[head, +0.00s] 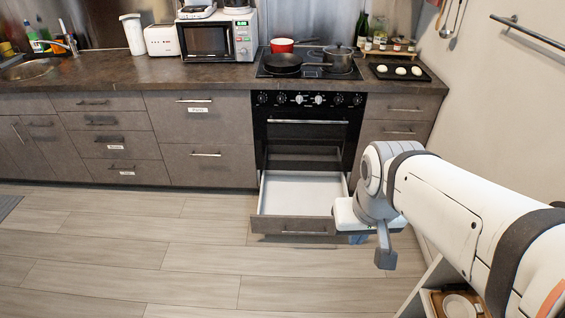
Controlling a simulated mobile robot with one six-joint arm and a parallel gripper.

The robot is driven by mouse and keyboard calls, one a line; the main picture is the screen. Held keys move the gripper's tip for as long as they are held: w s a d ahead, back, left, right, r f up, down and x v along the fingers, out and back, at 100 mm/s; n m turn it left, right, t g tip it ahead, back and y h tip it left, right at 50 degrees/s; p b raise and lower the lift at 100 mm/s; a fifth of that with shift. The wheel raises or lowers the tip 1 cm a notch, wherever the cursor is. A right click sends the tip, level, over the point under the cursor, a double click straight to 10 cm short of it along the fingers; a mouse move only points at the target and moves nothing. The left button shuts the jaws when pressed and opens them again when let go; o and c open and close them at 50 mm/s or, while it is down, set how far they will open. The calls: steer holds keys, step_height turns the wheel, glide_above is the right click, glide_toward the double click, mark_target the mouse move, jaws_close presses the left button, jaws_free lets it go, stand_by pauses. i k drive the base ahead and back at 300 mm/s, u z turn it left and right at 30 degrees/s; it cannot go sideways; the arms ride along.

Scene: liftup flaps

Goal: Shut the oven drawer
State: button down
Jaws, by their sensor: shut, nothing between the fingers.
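The oven drawer (293,226), below the black oven (308,135), is pulled well out over the floor. Its grey-brown front has a metal bar handle, and its white inside looks empty. My gripper (358,238) is shut and empty at the drawer's front right corner. It overlaps that corner in the picture, so I cannot tell whether it touches the drawer. My wrist and arm hide part of the drawer's right side and the cabinet behind. The oven door is closed.
Closed cabinet drawers (205,155) line the wall left of the oven, with more (400,115) to its right. A pan (282,63) and a pot (338,57) stand on the hob. A shelf unit (440,275) is at lower right. The floor (150,245) in front and left is clear.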

mark_target(299, 202)
steer(key=z, duration=0.05)
steer(key=i, duration=1)
steer(key=z, duration=0.05)
